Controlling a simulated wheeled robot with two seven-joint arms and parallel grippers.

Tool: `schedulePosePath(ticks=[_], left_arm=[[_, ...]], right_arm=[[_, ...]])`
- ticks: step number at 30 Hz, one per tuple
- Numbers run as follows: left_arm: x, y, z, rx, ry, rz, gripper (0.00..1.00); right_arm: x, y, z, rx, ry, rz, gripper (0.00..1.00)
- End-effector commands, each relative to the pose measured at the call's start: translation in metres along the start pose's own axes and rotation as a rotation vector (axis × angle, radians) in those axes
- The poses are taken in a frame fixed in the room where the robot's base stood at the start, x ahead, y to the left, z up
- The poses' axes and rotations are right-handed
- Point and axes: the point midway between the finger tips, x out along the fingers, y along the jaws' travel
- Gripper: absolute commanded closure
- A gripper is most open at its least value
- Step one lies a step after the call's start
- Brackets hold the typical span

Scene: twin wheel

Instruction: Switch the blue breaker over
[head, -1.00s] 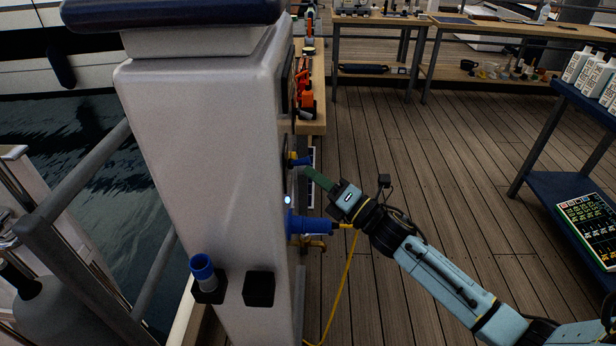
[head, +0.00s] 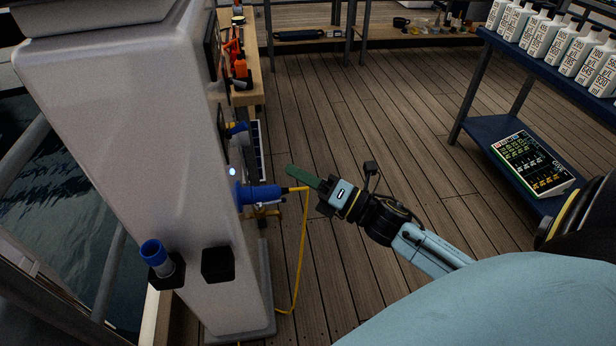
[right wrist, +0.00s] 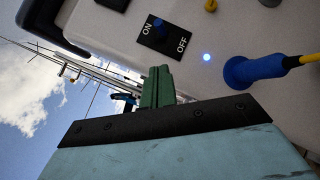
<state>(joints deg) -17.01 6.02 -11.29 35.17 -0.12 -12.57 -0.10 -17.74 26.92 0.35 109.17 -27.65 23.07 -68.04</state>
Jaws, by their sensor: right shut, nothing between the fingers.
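The blue breaker (right wrist: 159,29) is a small blue lever on a black plate marked ON and OFF, in the right wrist view. I cannot tell surely which label it points to. In the head view the breaker (head: 237,129) shows side-on on the right face of the white pedestal (head: 120,120). My right gripper (head: 289,170) is shut and empty, its green fingers pointing at the pedestal with a clear gap. The fingertips (right wrist: 158,73) show just below the plate in the right wrist view. My left gripper is not in view.
A blue plug (head: 257,194) with a yellow cable (head: 303,240) sticks out of the pedestal below the breaker. A lit lamp (right wrist: 206,57) is between them. A blue shelf (head: 500,130) with white bottles stands right. Open deck lies between.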

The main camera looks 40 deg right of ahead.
Motion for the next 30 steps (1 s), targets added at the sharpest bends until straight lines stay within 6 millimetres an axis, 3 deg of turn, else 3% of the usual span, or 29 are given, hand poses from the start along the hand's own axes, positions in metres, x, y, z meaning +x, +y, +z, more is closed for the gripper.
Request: schedulePosePath(ticks=[6, 24, 27, 30], left_arm=[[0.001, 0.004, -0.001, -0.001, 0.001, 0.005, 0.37], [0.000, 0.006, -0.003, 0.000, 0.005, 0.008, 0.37], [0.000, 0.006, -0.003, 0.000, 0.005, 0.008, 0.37], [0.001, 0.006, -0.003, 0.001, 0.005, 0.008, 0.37]], right_arm=[[-0.016, 0.002, 0.002, 0.000, 0.000, 0.000, 1.00], [-0.017, 0.001, 0.002, 0.004, -0.001, -0.002, 1.00], [-0.021, -0.015, -0.002, 0.056, -0.012, -0.043, 1.00], [-0.033, -0.056, -0.013, 0.198, -0.046, -0.152, 1.00]])
